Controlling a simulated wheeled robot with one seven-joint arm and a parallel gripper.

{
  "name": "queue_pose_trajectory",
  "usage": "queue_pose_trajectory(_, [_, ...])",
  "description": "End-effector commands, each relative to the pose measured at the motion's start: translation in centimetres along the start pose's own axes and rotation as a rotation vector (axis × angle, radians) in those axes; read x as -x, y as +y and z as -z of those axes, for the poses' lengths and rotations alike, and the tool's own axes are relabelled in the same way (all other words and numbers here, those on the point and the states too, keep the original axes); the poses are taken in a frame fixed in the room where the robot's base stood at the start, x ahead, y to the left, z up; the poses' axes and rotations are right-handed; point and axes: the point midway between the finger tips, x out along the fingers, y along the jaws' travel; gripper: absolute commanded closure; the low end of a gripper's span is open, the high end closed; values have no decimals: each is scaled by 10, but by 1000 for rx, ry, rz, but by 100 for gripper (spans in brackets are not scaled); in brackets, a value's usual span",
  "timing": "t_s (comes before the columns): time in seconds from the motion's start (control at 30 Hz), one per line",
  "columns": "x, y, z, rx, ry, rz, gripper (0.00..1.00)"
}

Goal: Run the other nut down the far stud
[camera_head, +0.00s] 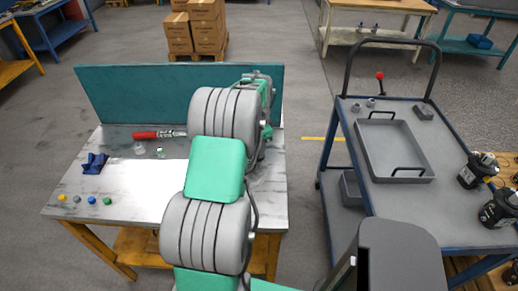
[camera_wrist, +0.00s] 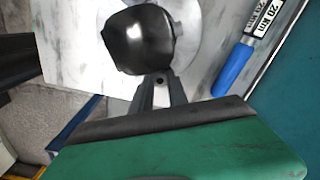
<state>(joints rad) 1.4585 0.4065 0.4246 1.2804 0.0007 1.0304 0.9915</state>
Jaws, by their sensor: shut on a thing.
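My gripper (camera_wrist: 160,88) shows in the wrist view as two grey fingers close together, with a dark rounded body (camera_wrist: 145,40) just beyond their tips. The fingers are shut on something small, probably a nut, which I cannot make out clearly. The dark body stands over a pale round plate (camera_wrist: 195,45) and hides part of it. I cannot pick out the studs or the other nut. In the head view my arm hides my gripper and the work beneath it.
The workbench (camera_head: 120,200) has a teal back panel (camera_head: 130,95), a red-handled tool (camera_head: 150,134) and a blue cloth (camera_head: 95,163). A blue-handled tool (camera_wrist: 233,70) lies beside the plate.

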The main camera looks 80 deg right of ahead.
Motion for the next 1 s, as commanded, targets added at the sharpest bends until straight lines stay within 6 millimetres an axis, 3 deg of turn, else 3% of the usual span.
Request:
queue_pose_trajectory(0.2, [0, 0, 0, -7, 0, 0, 100])
queue_pose_trajectory(0.47, [-1, 0, 0, -364, 0, 0, 100])
queue_pose_trajectory(0.7, [-1, 0, 0, -400, 0, 0, 100])
queue_pose_trajectory(0.73, [0, 0, 0, -400, 0, 0, 79])
queue_pose_trajectory(0.87, [-1, 0, 0, -399, 0, 0, 69])
queue_pose_trajectory(1.0, [-1, 0, 0, -398, 0, 0, 69])
